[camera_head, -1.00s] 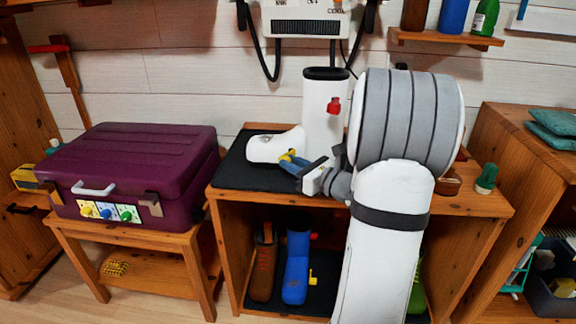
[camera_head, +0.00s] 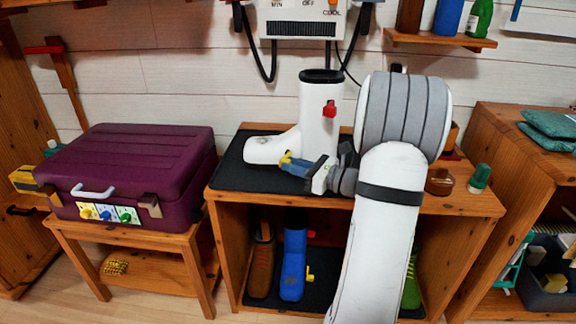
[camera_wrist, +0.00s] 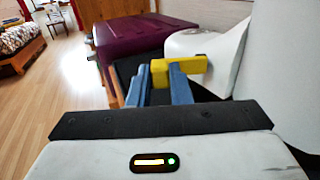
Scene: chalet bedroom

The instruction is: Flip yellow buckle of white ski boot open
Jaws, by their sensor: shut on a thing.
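The white ski boot (camera_head: 318,112) stands upright on a black mat (camera_head: 232,172) on top of the wooden bench, its toe to the left. A red buckle (camera_head: 329,108) is on its upper shaft. The yellow buckle (camera_head: 284,160) is low, at the boot's foot, partly hidden by my gripper (camera_head: 295,166). In the wrist view the yellow buckle (camera_wrist: 190,66) lies at the tips of my blue fingers (camera_wrist: 160,82), which are shut on it. The boot (camera_wrist: 205,45) shows behind it there. I cannot tell the buckle's exact angle.
A purple suitcase (camera_head: 135,165) rests on a small wooden table at left. A boot dryer (camera_head: 300,22) hangs on the wall above the boot. A brown jar (camera_head: 440,182) and a green-capped item (camera_head: 480,178) stand at the bench's right. Other boots (camera_head: 293,265) are below.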

